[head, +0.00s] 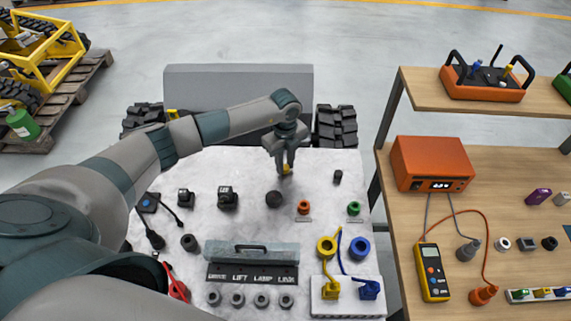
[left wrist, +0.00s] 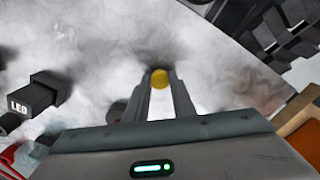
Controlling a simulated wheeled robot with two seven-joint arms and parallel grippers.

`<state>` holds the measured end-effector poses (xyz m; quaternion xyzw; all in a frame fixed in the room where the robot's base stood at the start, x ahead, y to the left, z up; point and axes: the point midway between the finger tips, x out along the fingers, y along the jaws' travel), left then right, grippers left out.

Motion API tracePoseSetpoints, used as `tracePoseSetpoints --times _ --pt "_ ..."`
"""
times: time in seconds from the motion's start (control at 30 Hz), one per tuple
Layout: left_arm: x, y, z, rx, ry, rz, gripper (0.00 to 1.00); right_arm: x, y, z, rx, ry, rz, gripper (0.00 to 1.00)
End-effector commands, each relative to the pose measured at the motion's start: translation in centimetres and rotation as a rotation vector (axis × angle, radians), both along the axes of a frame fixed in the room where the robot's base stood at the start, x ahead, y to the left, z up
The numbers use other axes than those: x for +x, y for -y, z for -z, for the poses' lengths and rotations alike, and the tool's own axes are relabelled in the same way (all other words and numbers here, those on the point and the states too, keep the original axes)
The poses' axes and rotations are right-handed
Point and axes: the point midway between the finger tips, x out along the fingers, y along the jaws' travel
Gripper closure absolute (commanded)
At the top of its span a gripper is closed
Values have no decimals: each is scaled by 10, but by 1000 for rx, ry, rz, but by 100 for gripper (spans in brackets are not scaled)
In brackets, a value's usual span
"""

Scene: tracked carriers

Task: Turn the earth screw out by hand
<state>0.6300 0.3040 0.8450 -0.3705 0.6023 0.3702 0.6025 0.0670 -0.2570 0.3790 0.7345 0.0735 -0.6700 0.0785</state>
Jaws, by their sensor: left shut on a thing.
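My left gripper (head: 285,165) reaches over the far part of the pale panel (head: 225,168), pointing down. Its fingers are shut on a small yellow screw head (head: 287,170), which I take to be the earth screw. In the left wrist view the round yellow head (left wrist: 159,79) shows between the two fingertips. The fingers hide most of it, so I cannot tell how far it stands out of the panel. My right gripper is not in view.
A black round knob (head: 274,199), an orange terminal (head: 304,207) and a green terminal (head: 353,208) stand nearer on the panel. A small black post (head: 338,176) is right of the gripper. A wooden bench (head: 388,172) with an orange instrument (head: 432,163) is on the right.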

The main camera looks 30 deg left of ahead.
Motion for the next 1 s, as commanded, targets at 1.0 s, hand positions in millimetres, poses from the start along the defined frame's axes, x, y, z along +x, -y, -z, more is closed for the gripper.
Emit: tracePoseSetpoints --times 1.0 --pt "-3 2 -1 0 -7 -731 93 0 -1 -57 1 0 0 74"
